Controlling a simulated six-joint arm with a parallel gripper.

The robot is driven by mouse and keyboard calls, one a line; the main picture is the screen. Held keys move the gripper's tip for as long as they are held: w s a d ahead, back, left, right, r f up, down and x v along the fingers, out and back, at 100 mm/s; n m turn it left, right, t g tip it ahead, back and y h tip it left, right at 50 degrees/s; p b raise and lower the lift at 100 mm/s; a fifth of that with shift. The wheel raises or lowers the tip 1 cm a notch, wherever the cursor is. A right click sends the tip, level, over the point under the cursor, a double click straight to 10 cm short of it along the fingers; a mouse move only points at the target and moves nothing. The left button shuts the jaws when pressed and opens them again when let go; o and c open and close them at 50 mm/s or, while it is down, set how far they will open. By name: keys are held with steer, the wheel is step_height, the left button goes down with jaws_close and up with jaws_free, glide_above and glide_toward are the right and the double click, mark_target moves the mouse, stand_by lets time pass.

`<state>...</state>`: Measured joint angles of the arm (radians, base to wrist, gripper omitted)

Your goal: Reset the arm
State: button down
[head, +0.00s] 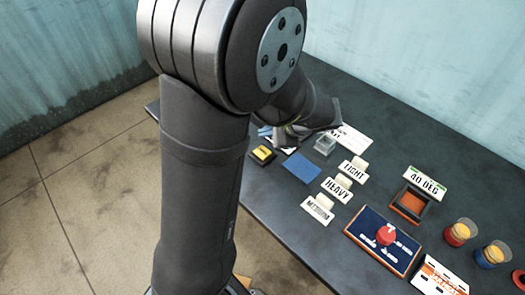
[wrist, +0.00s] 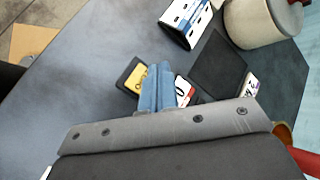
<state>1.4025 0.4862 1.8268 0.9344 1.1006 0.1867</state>
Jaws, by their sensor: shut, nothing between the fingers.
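My gripper's blue fingers (wrist: 157,90) are pressed together with nothing between them in the wrist view. They hang over the dark table, in front of a black block with a yellow face (wrist: 135,77) and a red-and-white piece (wrist: 184,91). Whether the fingers touch either one cannot be told.
A yellow-topped block (head: 262,154), blue pad (head: 301,167), clear container (head: 325,145) and standing labels (head: 338,188) lie near the arm. A red-knobbed panel (head: 372,252), orange tray (head: 409,203) and jars (head: 457,233) stand right. A cream pot (wrist: 255,22) is at the wrist view's top right.

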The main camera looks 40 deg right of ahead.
steer(key=shift+f, duration=0.1)
steer(key=shift+f, duration=0.65)
step_height(320, 180, up, 5)
steer(key=shift+r, duration=0.15)
